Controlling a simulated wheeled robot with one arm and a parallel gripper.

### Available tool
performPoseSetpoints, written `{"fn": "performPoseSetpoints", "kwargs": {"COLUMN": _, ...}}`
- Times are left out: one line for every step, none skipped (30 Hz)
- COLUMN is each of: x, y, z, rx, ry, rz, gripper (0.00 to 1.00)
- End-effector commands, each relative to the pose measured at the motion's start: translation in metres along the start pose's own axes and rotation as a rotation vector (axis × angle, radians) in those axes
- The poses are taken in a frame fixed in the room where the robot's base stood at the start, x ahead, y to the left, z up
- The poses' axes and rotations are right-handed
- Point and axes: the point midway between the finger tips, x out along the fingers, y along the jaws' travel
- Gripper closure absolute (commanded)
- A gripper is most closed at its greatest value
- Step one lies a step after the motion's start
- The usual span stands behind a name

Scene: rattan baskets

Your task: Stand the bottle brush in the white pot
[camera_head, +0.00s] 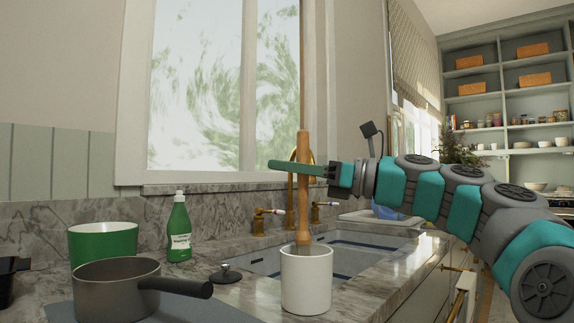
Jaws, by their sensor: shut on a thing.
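The bottle brush (304,205) is a long light-wood stick, held upright, with its top beyond the upper edge of the picture. My gripper (302,168) reaches in from the right and is shut on its thicker wooden part. The white pot (306,283) stands upright on the counter directly below. The brush's lower end meets the pot's mouth in the picture and seems to pass inside the rim. The pot's front wall hides anything lower, so I cannot tell how deep it reaches or whether it touches the bottom.
A grey saucepan (117,292) with a dark handle (178,287) lies left of the pot, near a green bowl (103,243) and a green soap bottle (179,229). A dark sink stopper (226,274) is on the counter.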

Motion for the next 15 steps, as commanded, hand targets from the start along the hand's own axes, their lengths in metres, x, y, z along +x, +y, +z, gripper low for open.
{"fn": "performPoseSetpoints", "kwargs": {"x": 0.0000, "y": 0.0000, "z": 0.0001, "rx": 0.000, "ry": 0.000, "rz": 0.000, "gripper": 1.00}}
{"fn": "performPoseSetpoints", "kwargs": {"x": 0.0000, "y": 0.0000, "z": 0.0001, "rx": 0.000, "ry": 0.000, "rz": 0.000, "gripper": 1.00}}
{"fn": "performPoseSetpoints", "kwargs": {"x": 0.0001, "y": 0.0000, "z": 0.0001, "rx": 0.000, "ry": 0.000, "rz": 0.000, "gripper": 1.00}}
{"fn": "performPoseSetpoints", "kwargs": {"x": 0.0001, "y": 0.0000, "z": 0.0001, "rx": 0.000, "ry": 0.000, "rz": 0.000, "gripper": 0.70}}
{"fn": "performPoseSetpoints", "kwargs": {"x": 0.0001, "y": 0.0000, "z": 0.0001, "rx": 0.000, "ry": 0.000, "rz": 0.000, "gripper": 0.67}}
{"fn": "performPoseSetpoints", "kwargs": {"x": 0.0001, "y": 0.0000, "z": 0.0001, "rx": 0.000, "ry": 0.000, "rz": 0.000, "gripper": 0.62}}
{"fn": "performPoseSetpoints", "kwargs": {"x": 0.0001, "y": 0.0000, "z": 0.0001, "rx": 0.000, "ry": 0.000, "rz": 0.000, "gripper": 0.59}}
{"fn": "performPoseSetpoints", "kwargs": {"x": 0.0000, "y": 0.0000, "z": 0.0001, "rx": 0.000, "ry": 0.000, "rz": 0.000, "gripper": 0.56}}
{"fn": "performPoseSetpoints", "kwargs": {"x": 0.0000, "y": 0.0000, "z": 0.0001, "rx": 0.000, "ry": 0.000, "rz": 0.000, "gripper": 0.51}}
{"fn": "performPoseSetpoints", "kwargs": {"x": 0.0000, "y": 0.0000, "z": 0.0000, "rx": 0.000, "ry": 0.000, "rz": 0.000, "gripper": 0.48}}
{"fn": "performPoseSetpoints", "kwargs": {"x": 0.0000, "y": 0.0000, "z": 0.0000, "rx": 0.000, "ry": 0.000, "rz": 0.000, "gripper": 0.44}}
{"fn": "performPoseSetpoints", "kwargs": {"x": 0.0000, "y": 0.0000, "z": 0.0000, "rx": 0.000, "ry": 0.000, "rz": 0.000, "gripper": 0.40}}
{"fn": "performPoseSetpoints", "kwargs": {"x": 0.0000, "y": 0.0000, "z": 0.0000, "rx": 0.000, "ry": 0.000, "rz": 0.000, "gripper": 0.39}}
{"fn": "performPoseSetpoints", "kwargs": {"x": 0.0001, "y": 0.0000, "z": 0.0000, "rx": 0.000, "ry": 0.000, "rz": 0.000, "gripper": 0.39}}
{"fn": "performPoseSetpoints", "kwargs": {"x": 0.0001, "y": -0.0001, "z": -0.0001, "rx": 0.000, "ry": 0.000, "rz": 0.000, "gripper": 0.39}}
